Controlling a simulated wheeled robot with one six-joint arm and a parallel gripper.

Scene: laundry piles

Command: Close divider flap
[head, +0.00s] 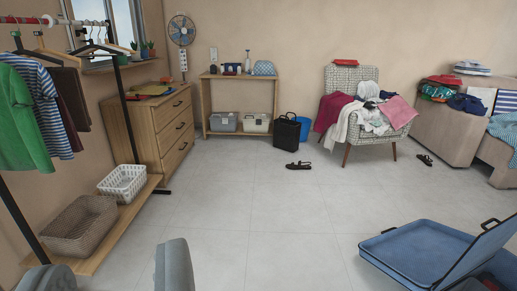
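An open blue suitcase (415,252) lies on the floor at the lower right, cut off by the picture's edge. One shallow half lies flat with its inside facing up. A blue panel (478,258) with a dark edge stands tilted beside it; I cannot tell whether this is the divider flap or a shell of the case. A dark handle shows at its top. My gripper (112,268) is at the bottom left, its two grey fingers wide apart with only floor and the rack's shelf between them. It is well away from the suitcase.
A clothes rack (120,105) with baskets on its shelf stands at the left, beside a wooden dresser (165,135). An armchair (352,80) piled with clothes stands at the back. Dark sandals (298,165) lie on the floor. The middle floor is clear.

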